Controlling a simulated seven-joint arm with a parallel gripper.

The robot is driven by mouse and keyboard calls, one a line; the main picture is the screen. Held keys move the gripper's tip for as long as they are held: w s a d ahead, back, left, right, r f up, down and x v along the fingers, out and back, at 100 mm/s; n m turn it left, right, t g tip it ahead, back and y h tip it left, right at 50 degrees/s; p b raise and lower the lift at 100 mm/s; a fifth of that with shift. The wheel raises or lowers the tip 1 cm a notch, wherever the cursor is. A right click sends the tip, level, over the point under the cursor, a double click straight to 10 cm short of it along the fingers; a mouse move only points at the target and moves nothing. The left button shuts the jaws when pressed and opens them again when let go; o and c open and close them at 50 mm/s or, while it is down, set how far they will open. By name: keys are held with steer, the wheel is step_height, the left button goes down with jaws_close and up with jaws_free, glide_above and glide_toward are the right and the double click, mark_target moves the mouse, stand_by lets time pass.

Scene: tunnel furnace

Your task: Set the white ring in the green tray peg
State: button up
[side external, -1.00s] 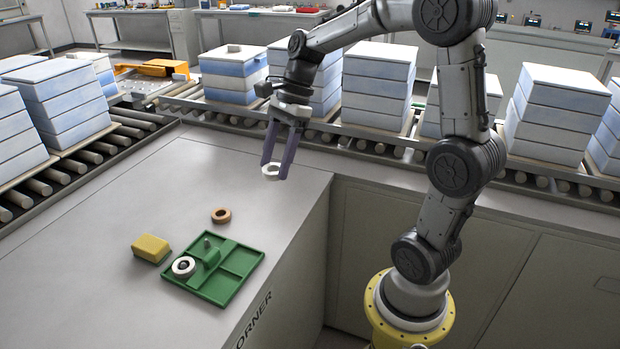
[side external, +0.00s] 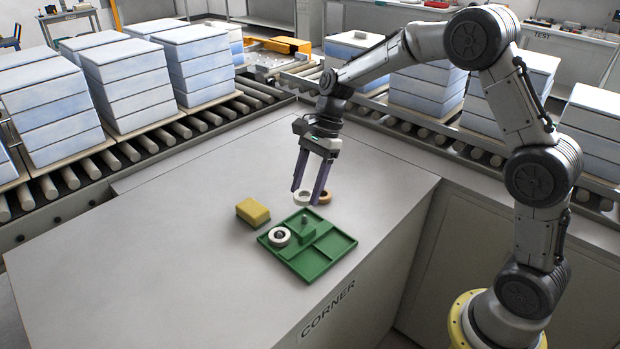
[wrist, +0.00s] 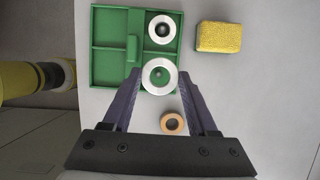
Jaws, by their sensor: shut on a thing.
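My gripper (side external: 307,198) is shut on a white ring (side external: 301,203), which hangs between the fingertips above the table, near the far corner of the green tray. In the wrist view the held ring (wrist: 159,91) sits between the fingers (wrist: 160,76), and a grey peg tip shows through its hole. The green tray (side external: 334,243) lies flat and has several compartments. Its bare peg (side external: 305,221) stands near the ring, below it in the side picture. A second white ring (side external: 271,239) lies in the tray's left part around a dark round-topped peg.
An orange-brown ring (side external: 325,198) lies on the table behind the tray, close to my gripper. A yellow sponge-like block (side external: 252,211) lies left of the tray. The table's left and front are clear. Roller conveyors with stacked white-blue boxes (side external: 128,83) run along the back.

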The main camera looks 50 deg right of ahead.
mark_target(307, 221)
steer(key=shift+f, duration=2.55)
steer(key=shift+f, duration=0.5)
steer(key=o, duration=1.5)
steer(key=shift+r, duration=3.65)
